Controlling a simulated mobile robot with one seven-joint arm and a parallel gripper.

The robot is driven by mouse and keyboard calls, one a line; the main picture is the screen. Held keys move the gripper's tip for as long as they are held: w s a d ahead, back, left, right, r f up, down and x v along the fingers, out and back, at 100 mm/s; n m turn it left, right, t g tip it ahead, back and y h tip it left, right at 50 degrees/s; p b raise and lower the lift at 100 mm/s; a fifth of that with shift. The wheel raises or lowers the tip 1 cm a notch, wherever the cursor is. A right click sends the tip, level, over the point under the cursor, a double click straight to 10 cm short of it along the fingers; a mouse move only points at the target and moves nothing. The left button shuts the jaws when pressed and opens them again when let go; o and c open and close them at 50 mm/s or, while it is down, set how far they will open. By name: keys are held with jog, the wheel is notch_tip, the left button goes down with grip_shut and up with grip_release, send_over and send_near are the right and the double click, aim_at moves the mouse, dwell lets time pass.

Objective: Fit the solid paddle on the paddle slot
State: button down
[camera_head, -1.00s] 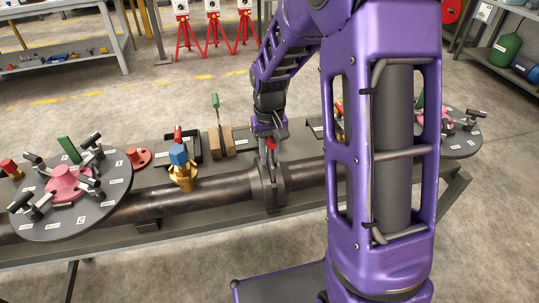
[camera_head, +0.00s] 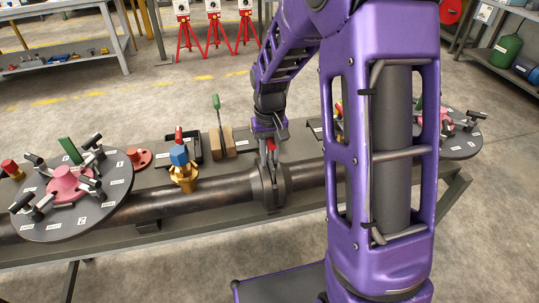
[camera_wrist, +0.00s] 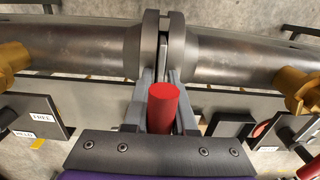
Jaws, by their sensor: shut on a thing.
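My gripper (camera_wrist: 162,112) is shut on the solid paddle, whose red round handle (camera_wrist: 163,98) shows between the fingers in the wrist view. The paddle slot is the narrow gap between two grey pipe flanges (camera_wrist: 148,48). A thin grey plate (camera_wrist: 163,55) shows edge-on in that gap, in line with the handle. How deep it sits, and whether it touches the flanges, I cannot tell. In the head view my gripper (camera_head: 270,150) is directly above the flange pair (camera_head: 268,187), with a little red showing at the fingers.
A green-handled tool (camera_head: 217,108) stands between wooden blocks (camera_head: 229,140). A blue-topped brass fitting (camera_head: 182,168) stands on the pipe (camera_head: 225,190) to the left. Round plates with clamps lie at the left (camera_head: 100,205) and right (camera_head: 467,145). A black tray (camera_head: 197,148) sits behind.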

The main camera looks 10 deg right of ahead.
jog(key=shift+s+f+b, duration=0.2)
jog(key=shift+f+b, duration=0.15)
jog(key=shift+f, duration=0.15)
jog(key=shift+s+f+b, duration=0.15)
jog(key=shift+f+b, duration=0.15)
jog(key=shift+f, duration=0.2)
jog(key=c, duration=0.7)
grip_release()
jog(key=shift+f, duration=0.1)
jog(key=shift+o, duration=0.2)
notch_tip(320, 180, up, 19)
jog(key=p, duration=0.3)
jog(key=shift+r+p, duration=0.2)
jog(key=shift+p, duration=0.15)
jog(key=shift+w, duration=0.15)
